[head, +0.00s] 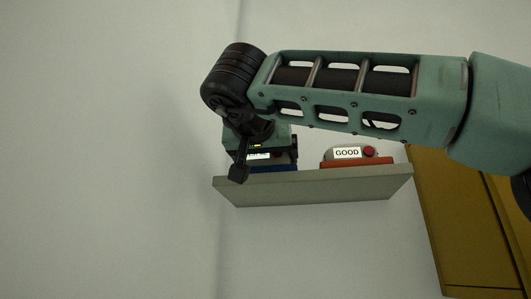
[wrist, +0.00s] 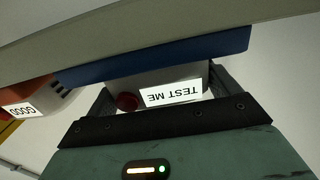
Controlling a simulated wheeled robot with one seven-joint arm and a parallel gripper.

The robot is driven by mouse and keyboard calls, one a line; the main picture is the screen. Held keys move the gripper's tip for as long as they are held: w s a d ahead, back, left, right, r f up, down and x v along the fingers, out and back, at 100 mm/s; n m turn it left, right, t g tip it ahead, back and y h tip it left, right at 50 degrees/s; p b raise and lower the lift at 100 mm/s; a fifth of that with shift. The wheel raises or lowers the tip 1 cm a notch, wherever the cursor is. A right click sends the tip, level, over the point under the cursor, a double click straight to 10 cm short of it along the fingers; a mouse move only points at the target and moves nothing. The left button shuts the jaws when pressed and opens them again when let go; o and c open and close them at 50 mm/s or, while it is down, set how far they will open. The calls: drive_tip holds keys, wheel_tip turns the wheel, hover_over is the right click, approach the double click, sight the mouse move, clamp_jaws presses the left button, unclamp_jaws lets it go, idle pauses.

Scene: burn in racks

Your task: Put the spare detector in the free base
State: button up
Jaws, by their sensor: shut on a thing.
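A pale detector labelled "TEST ME" (wrist: 165,80) with a red button sits between the two fingers of my gripper (wrist: 162,90), which is shut on it. It appears upside down in the wrist view, right against a blue base (wrist: 160,57) on the shelf. Whether it is fully seated in the blue base I cannot tell. In the head view my gripper (head: 268,146) is at the left end of the shelf, over the blue base (head: 278,168), and mostly hides the detector. A detector labelled "GOOD" (head: 330,154) sits on an orange-red base (head: 357,163) to the right.
The grey shelf (head: 310,188) carries both bases, with a gap between them. A yellow cabinet or panel (head: 450,225) stands at the right. Plain pale wall lies behind and to the left, and the space below the shelf is clear.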

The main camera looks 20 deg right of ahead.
drive_tip(key=shift+f, duration=0.25)
drive_tip(key=o, duration=0.8)
drive_tip(key=shift+o, duration=0.2)
drive_tip(key=p+v, duration=0.2)
drive_tip(key=v, duration=0.8)
idle(0.6)
